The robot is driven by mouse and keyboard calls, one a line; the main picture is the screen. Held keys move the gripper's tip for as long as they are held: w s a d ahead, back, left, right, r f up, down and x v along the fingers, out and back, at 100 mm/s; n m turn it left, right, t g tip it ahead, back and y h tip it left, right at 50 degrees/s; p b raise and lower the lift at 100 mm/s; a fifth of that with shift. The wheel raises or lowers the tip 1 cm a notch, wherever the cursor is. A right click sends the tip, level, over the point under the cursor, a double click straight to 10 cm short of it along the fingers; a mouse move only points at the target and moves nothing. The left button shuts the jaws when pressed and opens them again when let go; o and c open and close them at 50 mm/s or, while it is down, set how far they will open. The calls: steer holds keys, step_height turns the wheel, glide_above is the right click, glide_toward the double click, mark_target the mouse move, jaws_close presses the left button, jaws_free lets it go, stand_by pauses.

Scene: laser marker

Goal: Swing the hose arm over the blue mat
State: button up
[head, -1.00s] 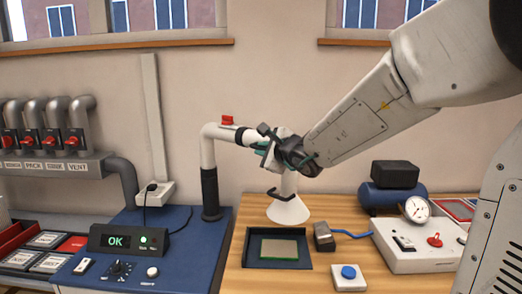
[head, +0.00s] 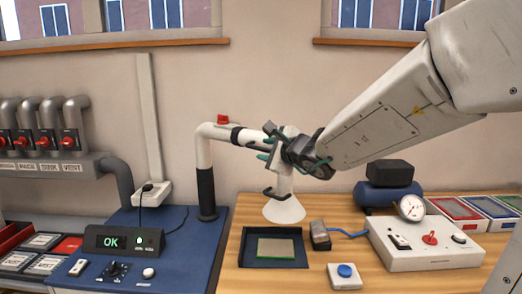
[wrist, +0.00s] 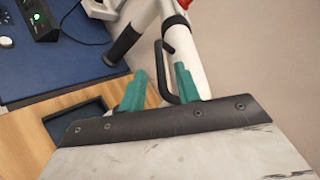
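The hose arm (head: 205,150) is a white pipe rising from a black sleeve, bending right and ending in a white cone (head: 284,211) over the wooden tabletop.
A dark tray with a green-edged plate (head: 275,247) lies below the cone. A blue button box (head: 344,275), a grey block (head: 320,236) and a white gauge panel (head: 425,248) stand to the right.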

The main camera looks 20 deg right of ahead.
steer(key=shift+v, duration=1.7)
steer(key=c, duration=0.6)
steer(key=shift+d+f+n+y, duration=0.15)
steer(key=shift+n+y, duration=0.45)
steer(key=shift+n, duration=0.6)
jaws_close()
steer(key=d+f+n+t+y, duration=0.1)
steer(key=d+f+n, duration=0.1)
steer(key=d, duration=0.7)
steer(key=d+f+n+y, duration=0.1)
steer(key=d+f+n, duration=0.1)
steer(key=d, duration=0.7)
steer(key=a+r+x, duration=0.1)
steer(key=x, duration=0.9)
steer(key=shift+s+a, duration=0.65)
steer(key=shift+s, duration=0.2)
steer(key=shift+s+a, duration=0.6)
steer(key=shift+s, duration=0.2)
